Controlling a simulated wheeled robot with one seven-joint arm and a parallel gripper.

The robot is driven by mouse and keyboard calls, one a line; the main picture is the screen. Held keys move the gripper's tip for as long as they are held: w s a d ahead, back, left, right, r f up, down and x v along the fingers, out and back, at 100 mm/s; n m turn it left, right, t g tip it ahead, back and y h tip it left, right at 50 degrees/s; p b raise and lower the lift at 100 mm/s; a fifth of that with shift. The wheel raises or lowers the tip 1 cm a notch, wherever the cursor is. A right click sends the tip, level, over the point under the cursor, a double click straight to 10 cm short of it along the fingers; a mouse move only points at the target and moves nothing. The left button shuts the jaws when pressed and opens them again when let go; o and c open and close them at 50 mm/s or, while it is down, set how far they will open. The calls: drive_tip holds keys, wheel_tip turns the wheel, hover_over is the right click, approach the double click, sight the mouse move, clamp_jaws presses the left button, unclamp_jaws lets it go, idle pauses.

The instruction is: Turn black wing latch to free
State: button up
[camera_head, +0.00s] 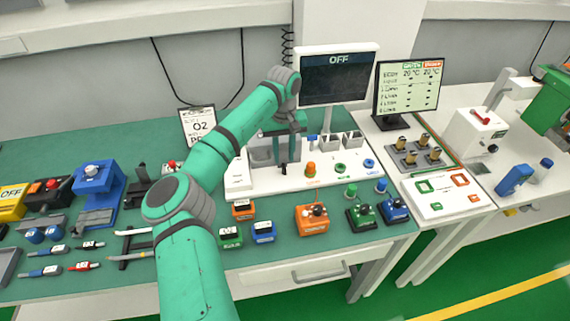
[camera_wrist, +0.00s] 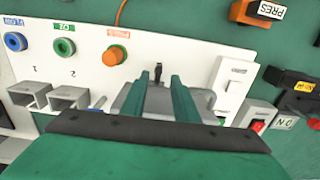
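The black wing latch (camera_head: 284,169) is a small dark upright piece on the white panel, left of an orange knob. In the wrist view the latch (camera_wrist: 157,72) stands just beyond my fingertips, roughly between their lines, with its wing seen nearly end-on. My gripper (camera_wrist: 158,84) shows two green fingers apart, with nothing between them. In the head view my gripper (camera_head: 283,150) points down close above the latch; its fingertips are hard to make out. I cannot tell whether they touch the latch.
An orange knob (camera_head: 310,169), a green ring (camera_head: 340,168) and a blue ring (camera_head: 369,163) sit right of the latch. Grey open boxes (camera_head: 353,141) stand behind them. A grey housing (camera_wrist: 200,101) lies around the fingers. A monitor (camera_head: 338,78) reading OFF stands behind.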

sight(285, 168)
drive_tip(key=shift+d+f, duration=0.1)
drive_tip(key=shift+f, duration=2.55)
drive_tip(key=shift+c, duration=0.6)
clamp_jaws()
